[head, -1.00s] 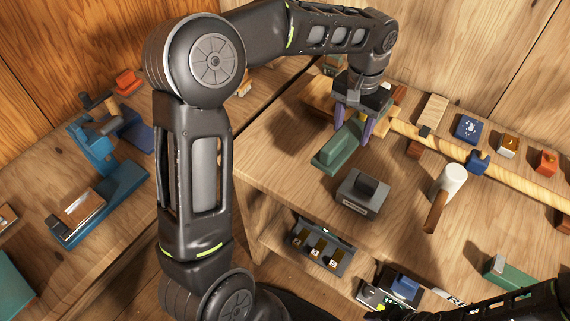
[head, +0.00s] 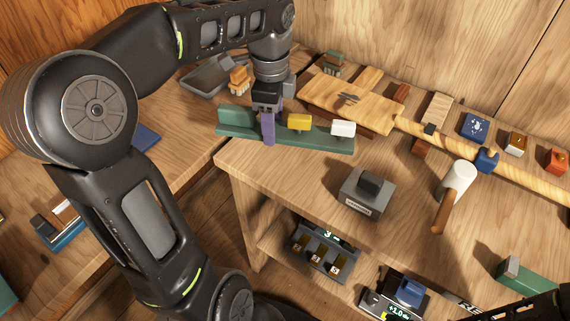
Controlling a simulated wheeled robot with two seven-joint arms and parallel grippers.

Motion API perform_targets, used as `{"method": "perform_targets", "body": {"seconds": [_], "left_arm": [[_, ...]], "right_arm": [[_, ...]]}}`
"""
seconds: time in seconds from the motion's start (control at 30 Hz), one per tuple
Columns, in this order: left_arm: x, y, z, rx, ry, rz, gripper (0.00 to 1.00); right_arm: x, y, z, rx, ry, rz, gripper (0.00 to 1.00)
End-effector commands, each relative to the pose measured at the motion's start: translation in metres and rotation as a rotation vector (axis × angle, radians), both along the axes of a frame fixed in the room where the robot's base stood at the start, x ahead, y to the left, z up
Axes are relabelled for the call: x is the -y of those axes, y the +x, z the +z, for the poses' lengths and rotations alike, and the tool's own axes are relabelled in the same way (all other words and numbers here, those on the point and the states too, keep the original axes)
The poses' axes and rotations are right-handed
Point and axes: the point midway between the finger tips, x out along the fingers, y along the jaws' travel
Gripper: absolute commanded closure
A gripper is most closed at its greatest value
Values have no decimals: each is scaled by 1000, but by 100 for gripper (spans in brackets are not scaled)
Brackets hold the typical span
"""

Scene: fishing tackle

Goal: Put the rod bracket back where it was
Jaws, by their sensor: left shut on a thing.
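My left gripper (head: 268,138) is shut on a long green rail-like piece (head: 232,128), which looks like the rod bracket. The near purple finger lies across the piece's front face. The piece is roughly level, above the left end of the workbench, and its left end reaches past the bench corner. A yellow block (head: 299,122) and a white block (head: 343,129) sit on or against it; I cannot tell if they are fixed. Whether its underside touches the bench is unclear. My right gripper is not visible; only a dark part of that arm shows at bottom right.
A grey box (head: 364,190) stands near the bench's front edge, with a white-headed mallet (head: 455,185) to its right. A wooden rod (head: 450,147) crosses the bench behind. A second green piece (head: 527,277) lies at lower right. A grey tray (head: 208,75) is behind left.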

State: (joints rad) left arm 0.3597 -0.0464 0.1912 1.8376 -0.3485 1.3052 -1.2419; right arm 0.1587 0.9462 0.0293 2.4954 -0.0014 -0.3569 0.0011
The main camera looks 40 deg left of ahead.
Motion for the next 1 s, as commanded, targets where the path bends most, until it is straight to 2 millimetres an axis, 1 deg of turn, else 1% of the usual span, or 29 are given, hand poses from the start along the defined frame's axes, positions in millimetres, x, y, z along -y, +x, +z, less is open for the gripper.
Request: {"method": "perform_targets", "body": {"seconds": [0.13, 0.23, 0.4, 0.53, 0.63, 0.87, 0.93, 1.0], "left_arm": [[0, 0, -1, 1, 0, 1, 100], [0, 0, -10, -1, 0, 1, 100], [0, 0, -40, -4, -1, 1, 100], [0, 0, -58, -2, 0, 2, 100], [0, 1, -63, 1, 0, 3, 100], [0, 1, -63, 2, 1, 2, 100], [0, 0, -66, 0, 0, 2, 100], [1, 0, -74, -2, -1, 2, 100]], "right_arm": [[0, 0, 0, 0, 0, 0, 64], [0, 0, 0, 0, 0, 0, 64], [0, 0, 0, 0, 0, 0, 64], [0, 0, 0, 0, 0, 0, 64], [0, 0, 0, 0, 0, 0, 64], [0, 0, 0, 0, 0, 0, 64], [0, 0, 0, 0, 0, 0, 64], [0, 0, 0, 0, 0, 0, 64]]}}
